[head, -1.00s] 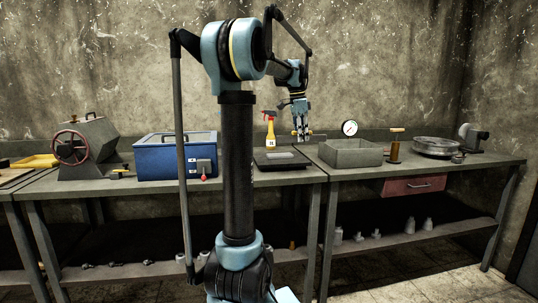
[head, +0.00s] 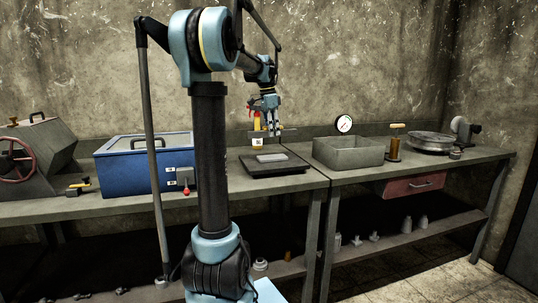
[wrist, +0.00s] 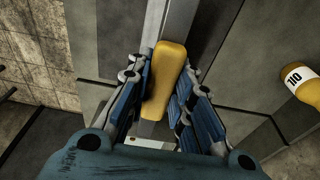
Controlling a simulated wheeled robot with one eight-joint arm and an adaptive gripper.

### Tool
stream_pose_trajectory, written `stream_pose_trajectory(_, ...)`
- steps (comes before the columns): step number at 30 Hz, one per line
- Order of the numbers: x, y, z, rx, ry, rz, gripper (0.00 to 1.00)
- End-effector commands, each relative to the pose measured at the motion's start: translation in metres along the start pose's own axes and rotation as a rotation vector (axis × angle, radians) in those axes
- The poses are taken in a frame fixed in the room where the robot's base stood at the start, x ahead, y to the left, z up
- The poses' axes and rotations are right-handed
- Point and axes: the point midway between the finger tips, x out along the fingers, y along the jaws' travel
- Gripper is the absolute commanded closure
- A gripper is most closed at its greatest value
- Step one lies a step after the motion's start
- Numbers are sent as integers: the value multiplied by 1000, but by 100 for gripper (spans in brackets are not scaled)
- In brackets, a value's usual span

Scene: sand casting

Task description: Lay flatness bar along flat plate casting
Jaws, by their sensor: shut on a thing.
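My gripper (head: 271,130) is shut on the yellow handle (wrist: 166,75) of the flatness bar, seen between the fingers in the wrist view. The bar's grey metal strip (wrist: 178,25) runs up past the handle. In the head view the bar (head: 288,130) looks like a thin level strip under the fingertips, raised above the bench. The flat plate casting (head: 272,158) is a small light grey slab on a dark, low plate (head: 290,168), below the gripper. A clear gap separates bar and casting. Which surface under the bar is the casting is unclear in the wrist view.
A yellow spray bottle (head: 257,142) stands close behind the gripper and shows in the wrist view (wrist: 298,80).

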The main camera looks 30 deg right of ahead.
Motion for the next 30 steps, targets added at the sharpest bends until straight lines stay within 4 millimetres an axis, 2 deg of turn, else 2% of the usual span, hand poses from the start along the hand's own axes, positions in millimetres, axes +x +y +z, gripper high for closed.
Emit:
stream_pose_trajectory(6,34,0,5,1,0,0,100)
stream_pose_trajectory(14,50,1,5,4,0,1,100)
stream_pose_trajectory(21,80,1,8,6,0,1,100)
stream_pose_trajectory(30,85,2,8,6,0,1,100)
